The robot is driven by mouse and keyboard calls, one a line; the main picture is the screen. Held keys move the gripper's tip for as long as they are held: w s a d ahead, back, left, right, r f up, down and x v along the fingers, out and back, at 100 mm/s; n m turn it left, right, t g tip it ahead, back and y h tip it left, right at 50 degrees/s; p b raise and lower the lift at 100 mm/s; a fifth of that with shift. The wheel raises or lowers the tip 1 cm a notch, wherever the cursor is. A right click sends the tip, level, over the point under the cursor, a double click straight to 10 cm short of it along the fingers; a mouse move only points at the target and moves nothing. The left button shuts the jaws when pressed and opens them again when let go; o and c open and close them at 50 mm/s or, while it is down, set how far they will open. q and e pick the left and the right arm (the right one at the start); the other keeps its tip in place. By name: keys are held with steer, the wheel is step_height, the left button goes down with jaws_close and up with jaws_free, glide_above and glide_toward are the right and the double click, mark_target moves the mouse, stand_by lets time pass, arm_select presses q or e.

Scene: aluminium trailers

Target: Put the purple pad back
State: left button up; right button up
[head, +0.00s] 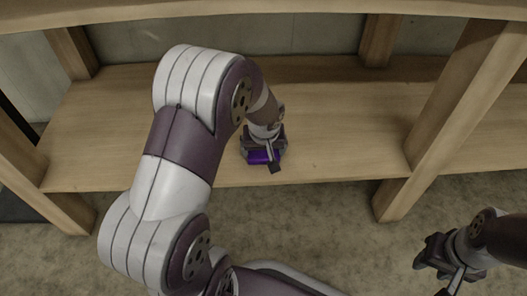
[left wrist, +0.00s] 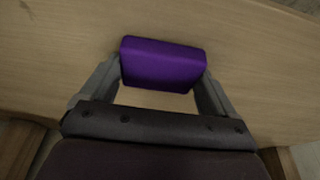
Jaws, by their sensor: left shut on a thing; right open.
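The purple pad (left wrist: 162,63) is a small, rounded block between the two fingers of my left gripper (left wrist: 160,80) in the left wrist view. The gripper is shut on it, one finger at each end. In the head view the purple pad (head: 264,157) shows under my left gripper (head: 264,150), over the wooden shelf (head: 340,140) near its front edge. I cannot tell whether the pad touches the shelf. My right gripper (head: 447,262) is at the lower right of the head view, in front of the shelf, open and empty.
Wooden posts (head: 465,95) divide the shelf on the right, and another post stands at the left. An upper board (head: 300,10) runs across the top. The shelf boards around the pad are bare. The floor (head: 330,225) in front is clear.

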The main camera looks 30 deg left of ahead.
arm_select(q)
steer(key=shift+f, duration=0.2)
steer(key=o, duration=0.8)
steer(key=shift+r, duration=0.1)
steer(key=p+v, duration=0.7)
steer(key=v, duration=0.5)
steer(key=s+d+m, duration=0.2)
steer(key=s, duration=0.1)
steer(key=s+d+m+g+h, duration=0.1)
steer(key=s+d+m, duration=0.1)
steer(key=s, duration=0.2)
steer(key=s+d+m, duration=0.2)
steer(key=s, duration=0.1)
steer(key=shift+s+r+m+g+h, duration=0.15)
steer(key=shift+r+m+g+h, duration=0.15)
steer(key=shift+h, duration=0.1)
